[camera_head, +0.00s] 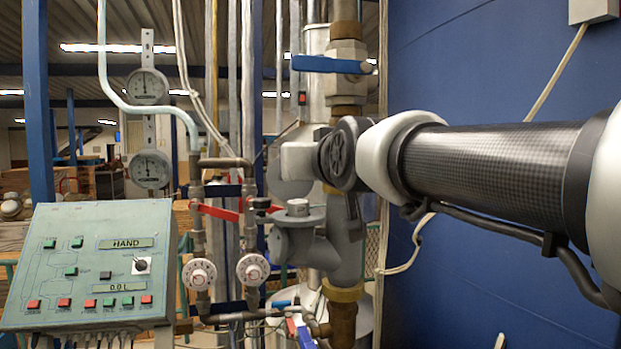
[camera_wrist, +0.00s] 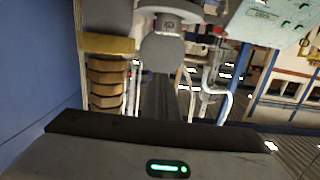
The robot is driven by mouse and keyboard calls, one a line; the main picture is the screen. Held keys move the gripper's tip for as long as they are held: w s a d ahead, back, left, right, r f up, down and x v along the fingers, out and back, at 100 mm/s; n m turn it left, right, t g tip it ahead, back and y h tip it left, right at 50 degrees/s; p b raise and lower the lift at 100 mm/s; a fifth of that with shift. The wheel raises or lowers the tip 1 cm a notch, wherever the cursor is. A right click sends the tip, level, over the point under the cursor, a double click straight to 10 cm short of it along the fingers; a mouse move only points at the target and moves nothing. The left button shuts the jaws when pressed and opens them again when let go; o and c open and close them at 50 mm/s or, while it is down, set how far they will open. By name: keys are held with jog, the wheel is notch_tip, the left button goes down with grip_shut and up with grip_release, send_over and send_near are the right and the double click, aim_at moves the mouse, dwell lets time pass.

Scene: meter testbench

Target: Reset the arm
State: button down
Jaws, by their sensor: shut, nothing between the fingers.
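My arm (camera_head: 490,170) reaches in from the right of the head view at mid height. Its dark round joint (camera_head: 340,155) is in front of the grey meter pipework. My gripper's fingers cannot be made out in that view. In the wrist view my gripper (camera_wrist: 167,82) shows as dark fingers close together above the grey hand body with its green light. It is shut and empty. Behind the fingertips is a grey round pipe part (camera_wrist: 162,52); I cannot tell the gap between them.
A green control panel (camera_head: 90,255) stands at the lower left, and also shows in the wrist view (camera_wrist: 270,18). Pipes with a blue-handled valve (camera_head: 325,65), red handles (camera_head: 218,211) and white dials (camera_head: 199,274) fill the middle. A blue wall (camera_head: 460,60) closes the right side.

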jog(key=s+d+f+m+g+h, duration=0.1)
jog(key=s+d+f+g, duration=0.2)
jog(key=s+d+f, duration=0.2)
jog(key=s+d+f+m+g+h+p, duration=0.1)
jog(key=s+d+f+g, duration=0.3)
jog(key=s+f, duration=0.8)
jog(key=s+d+f+m+g+h, duration=0.1)
jog(key=s+d+f, duration=0.5)
jog(key=f, duration=0.8)
jog(key=s+g+h, duration=0.1)
jog(key=s+g, duration=0.1)
jog(key=shift+s+f+g+h, duration=0.15)
jog(key=shift+s+g+h, duration=0.15)
